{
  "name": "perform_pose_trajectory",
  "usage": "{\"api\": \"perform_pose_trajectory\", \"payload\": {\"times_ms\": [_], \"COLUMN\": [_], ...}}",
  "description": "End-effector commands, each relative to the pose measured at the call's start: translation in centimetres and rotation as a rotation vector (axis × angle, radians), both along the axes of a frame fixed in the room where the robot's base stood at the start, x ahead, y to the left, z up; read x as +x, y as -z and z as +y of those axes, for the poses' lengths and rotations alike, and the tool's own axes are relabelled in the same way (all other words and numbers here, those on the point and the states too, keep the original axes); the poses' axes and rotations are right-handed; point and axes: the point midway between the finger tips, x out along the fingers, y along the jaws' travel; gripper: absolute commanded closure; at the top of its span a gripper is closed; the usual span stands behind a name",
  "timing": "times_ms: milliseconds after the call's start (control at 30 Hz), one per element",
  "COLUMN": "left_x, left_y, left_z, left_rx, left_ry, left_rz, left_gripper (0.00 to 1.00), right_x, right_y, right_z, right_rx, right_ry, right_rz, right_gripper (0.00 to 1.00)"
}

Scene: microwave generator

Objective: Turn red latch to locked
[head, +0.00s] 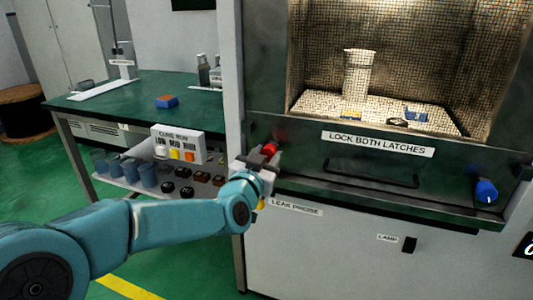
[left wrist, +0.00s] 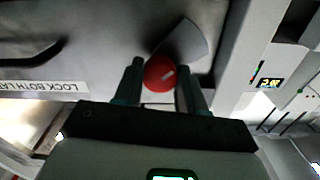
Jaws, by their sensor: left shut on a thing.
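The red latch (head: 269,149) is a round knob on the front panel of the microwave generator, at the lower left of its window. In the left wrist view the red latch (left wrist: 160,73) shows a short pale mark on its face, slanted. My left gripper (head: 262,160) is shut on the red latch, with one finger on each side of it; the fingers (left wrist: 160,85) also show in the left wrist view. A blue latch (head: 486,190) is on the right of the same panel. A label between them reads "LOCK BOTH LATCHES" (head: 378,144). My right gripper is not in view.
A dark handle (head: 370,172) lies below the label. A tray (head: 200,183) with blue cups and small dark blocks stands left of my gripper. A green table (head: 130,92) is behind it. Inside the lit chamber are a pale cylinder (head: 357,72) and small items.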

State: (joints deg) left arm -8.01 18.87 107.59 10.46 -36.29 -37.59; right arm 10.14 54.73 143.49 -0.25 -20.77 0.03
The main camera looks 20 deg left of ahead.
Motion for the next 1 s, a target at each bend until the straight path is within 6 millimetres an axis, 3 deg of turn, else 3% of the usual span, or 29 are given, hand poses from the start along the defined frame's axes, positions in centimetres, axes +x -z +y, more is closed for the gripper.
{"api": "perform_pose_trajectory", "payload": {"times_ms": [1000], "left_x": [0.0], "left_y": [-0.1], "left_z": [0.1], "left_rx": [0.952], "left_ry": [0.003], "left_rz": [-0.030], "left_gripper": [0.91], "right_x": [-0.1], "right_y": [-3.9], "right_z": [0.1], "right_rx": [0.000], "right_ry": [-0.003], "right_rz": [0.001], "right_gripper": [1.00]}}
